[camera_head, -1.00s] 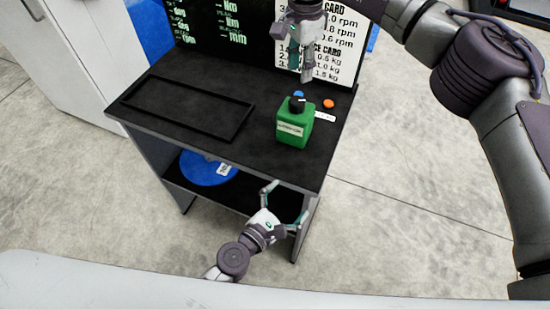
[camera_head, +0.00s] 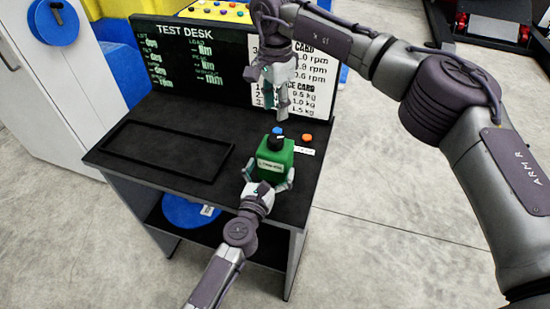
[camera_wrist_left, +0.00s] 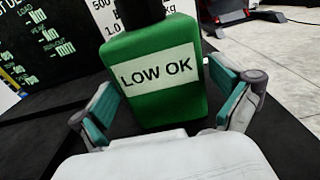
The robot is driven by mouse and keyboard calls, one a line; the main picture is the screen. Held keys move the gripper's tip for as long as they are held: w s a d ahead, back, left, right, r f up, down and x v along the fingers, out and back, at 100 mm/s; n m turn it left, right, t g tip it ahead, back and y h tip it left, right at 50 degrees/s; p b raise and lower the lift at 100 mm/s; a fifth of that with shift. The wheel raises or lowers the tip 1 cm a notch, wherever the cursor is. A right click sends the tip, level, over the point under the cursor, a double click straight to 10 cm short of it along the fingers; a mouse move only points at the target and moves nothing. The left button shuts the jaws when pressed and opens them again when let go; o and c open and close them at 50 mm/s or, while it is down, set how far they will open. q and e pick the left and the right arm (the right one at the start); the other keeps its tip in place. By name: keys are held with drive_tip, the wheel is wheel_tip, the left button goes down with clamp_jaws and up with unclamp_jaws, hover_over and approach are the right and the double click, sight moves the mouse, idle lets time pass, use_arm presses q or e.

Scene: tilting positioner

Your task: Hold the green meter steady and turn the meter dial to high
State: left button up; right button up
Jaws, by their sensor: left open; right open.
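The green meter (camera_head: 274,162) stands upright on the black test desk, with a black dial (camera_head: 275,143) on top. Its label reads "LOW OK" in the left wrist view (camera_wrist_left: 160,85). My left gripper (camera_head: 268,175) is open, its fingers on either side of the meter. In the left wrist view its teal finger pads (camera_wrist_left: 168,110) flank the body, with small gaps showing. My right gripper (camera_head: 272,105) is open, pointing down above and just behind the dial. The dial's pointer is too small to read, and its top is cut off in the left wrist view.
A blue button (camera_head: 277,131) and an orange button (camera_head: 307,138) sit behind the meter, near a small white label (camera_head: 305,151). An empty black tray (camera_head: 215,173) lies to the left. The test desk board (camera_head: 195,60) and white card (camera_head: 300,70) stand along the back.

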use_arm(q)
drive_tip(key=shift+x, duration=1.95)
drive_tip(key=shift+c, duration=0.3)
